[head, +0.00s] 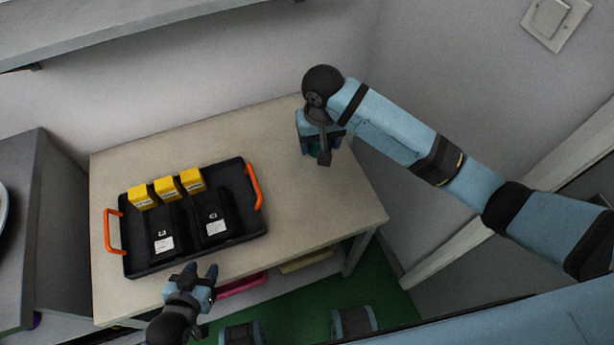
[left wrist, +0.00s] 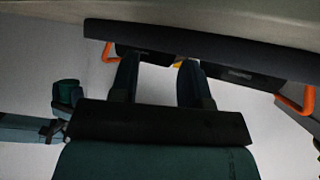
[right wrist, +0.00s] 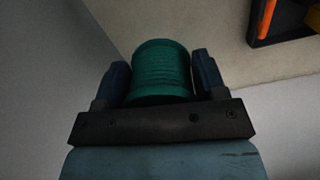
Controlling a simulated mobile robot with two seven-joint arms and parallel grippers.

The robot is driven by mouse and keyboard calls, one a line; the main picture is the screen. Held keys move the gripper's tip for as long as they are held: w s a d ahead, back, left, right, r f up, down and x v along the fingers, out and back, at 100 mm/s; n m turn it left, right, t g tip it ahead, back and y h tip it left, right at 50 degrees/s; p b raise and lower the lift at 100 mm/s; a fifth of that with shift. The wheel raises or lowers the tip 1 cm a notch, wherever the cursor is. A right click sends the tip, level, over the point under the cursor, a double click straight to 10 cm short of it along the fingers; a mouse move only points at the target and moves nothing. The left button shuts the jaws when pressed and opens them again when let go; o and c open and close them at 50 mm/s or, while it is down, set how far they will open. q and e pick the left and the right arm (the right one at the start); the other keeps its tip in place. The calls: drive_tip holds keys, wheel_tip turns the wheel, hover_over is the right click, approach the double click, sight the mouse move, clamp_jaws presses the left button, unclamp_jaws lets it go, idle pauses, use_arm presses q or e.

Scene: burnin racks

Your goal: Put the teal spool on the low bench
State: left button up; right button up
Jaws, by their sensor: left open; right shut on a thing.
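The teal spool (right wrist: 161,70) sits between the two fingers of my right gripper (right wrist: 161,78) in the right wrist view. In the head view my right gripper (head: 318,150) is over the right rear part of the low bench (head: 300,210), and the spool is mostly hidden behind it. I cannot tell whether the spool touches the bench top. My left gripper (head: 203,274) is open and empty at the bench's front edge, just in front of the black tray; its spread fingers also show in the left wrist view (left wrist: 158,80).
A black tray (head: 140,267) with orange handles stands on the left half of the bench. It holds several yellow boxes (head: 166,188) and two black devices (head: 214,222) with labels. The bench's right side is clear. A grey cabinet (head: 50,220) stands at left; a wall is behind.

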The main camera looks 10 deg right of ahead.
use_arm(q)
drive_tip(key=shift+w+b, duration=0.25)
drive_tip(key=shift+b, duration=0.1)
use_arm(e)
hover_over(317, 186)
wheel_tip(317, 186, down, 13)
drive_tip(key=shift+r, duration=0.15)
use_arm(q)
drive_tip(key=shift+d+f, duration=0.1)
drive_tip(key=shift+f, duration=0.15)
use_arm(e)
drive_tip(key=shift+f, duration=2.15)
drive_tip(key=shift+f, duration=0.15)
drive_tip(key=o, duration=1)
